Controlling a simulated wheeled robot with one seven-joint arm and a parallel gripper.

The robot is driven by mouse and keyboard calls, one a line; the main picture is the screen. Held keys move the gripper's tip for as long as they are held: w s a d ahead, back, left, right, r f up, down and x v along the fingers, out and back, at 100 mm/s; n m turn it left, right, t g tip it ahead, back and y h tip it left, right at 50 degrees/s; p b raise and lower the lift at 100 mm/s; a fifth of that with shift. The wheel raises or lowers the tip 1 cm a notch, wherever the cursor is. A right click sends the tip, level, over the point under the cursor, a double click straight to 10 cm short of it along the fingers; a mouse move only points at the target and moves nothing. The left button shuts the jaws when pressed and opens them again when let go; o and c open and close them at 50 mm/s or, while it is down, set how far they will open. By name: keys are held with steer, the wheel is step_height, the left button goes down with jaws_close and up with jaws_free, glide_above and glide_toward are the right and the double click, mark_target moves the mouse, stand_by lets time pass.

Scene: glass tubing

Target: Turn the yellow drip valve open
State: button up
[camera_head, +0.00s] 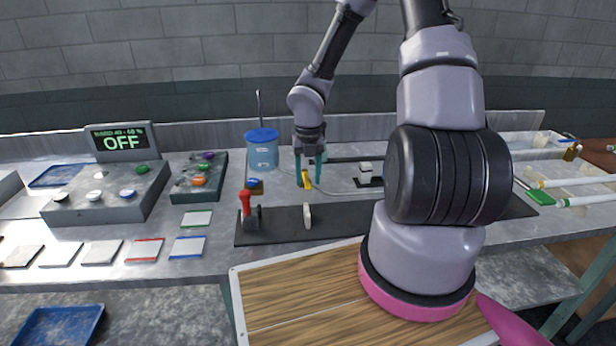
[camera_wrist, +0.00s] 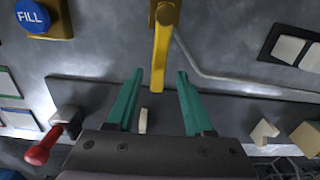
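The yellow drip valve handle (camera_wrist: 161,55) is a long yellow lever that points down toward my gripper in the wrist view. It also shows small in the head view (camera_head: 306,181). My gripper (camera_wrist: 157,82) has two teal fingers spread apart. The lever's end lies between the fingertips, with a gap on each side. In the head view my gripper (camera_head: 308,170) points down over the lever. The valve's body is mostly cut off at the top of the wrist view.
A red-handled lever (camera_wrist: 42,148) stands at the left, and a blue FILL button (camera_wrist: 33,16) lies beyond it. A thin tube (camera_wrist: 215,77) runs right from the valve. A blue-lidded container (camera_head: 262,152) stands left of my gripper. A display (camera_head: 122,141) reads OFF.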

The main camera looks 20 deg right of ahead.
mark_target(308, 183)
step_height(308, 183, up, 11)
stand_by(0.6)
steer(key=shift+f, duration=0.1)
